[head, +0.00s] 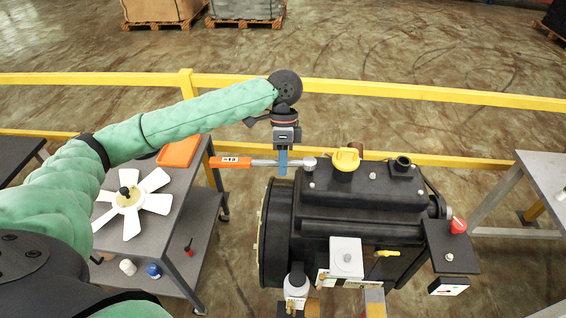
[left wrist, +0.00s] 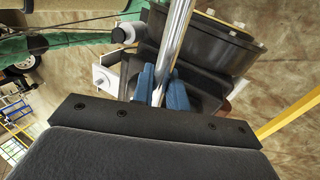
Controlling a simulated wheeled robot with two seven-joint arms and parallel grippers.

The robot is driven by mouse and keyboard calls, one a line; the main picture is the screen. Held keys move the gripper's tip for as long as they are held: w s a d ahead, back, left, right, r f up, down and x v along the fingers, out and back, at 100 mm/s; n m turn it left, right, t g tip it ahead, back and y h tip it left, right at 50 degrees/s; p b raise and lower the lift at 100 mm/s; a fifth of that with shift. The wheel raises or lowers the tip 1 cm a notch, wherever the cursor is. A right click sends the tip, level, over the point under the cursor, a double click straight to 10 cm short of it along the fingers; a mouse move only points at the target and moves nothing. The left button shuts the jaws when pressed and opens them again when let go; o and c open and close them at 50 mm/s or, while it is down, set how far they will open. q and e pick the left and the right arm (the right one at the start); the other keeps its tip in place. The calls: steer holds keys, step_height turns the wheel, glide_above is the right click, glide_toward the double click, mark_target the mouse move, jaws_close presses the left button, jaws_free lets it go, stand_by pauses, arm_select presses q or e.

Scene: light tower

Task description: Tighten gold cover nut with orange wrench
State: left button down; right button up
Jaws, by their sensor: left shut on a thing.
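The wrench has an orange handle (head: 230,162) and a silver shaft (left wrist: 176,45), and lies level in the head view. Its silver head end (head: 309,163) is at the left edge of the black machine's top, close to a yellow cap (head: 345,159). My left gripper (head: 283,168) points down with its blue fingers shut on the shaft. The left wrist view shows the shaft between the blue fingers (left wrist: 163,88). I cannot clearly make out a gold nut; a small gold-coloured part (head: 355,148) shows behind the yellow cap. My right gripper is in neither view.
The black machine (head: 360,215) stands in the middle, with a red knob (head: 458,225) at its right. A grey cart (head: 165,225) at left bears a white fan (head: 130,203) and an orange case (head: 179,151). A yellow rail (head: 430,94) runs behind.

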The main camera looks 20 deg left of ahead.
arm_select(q)
steer(key=shift+s+n, duration=0.15)
steer(key=shift+n, duration=0.15)
steer(key=shift+r, duration=2.8)
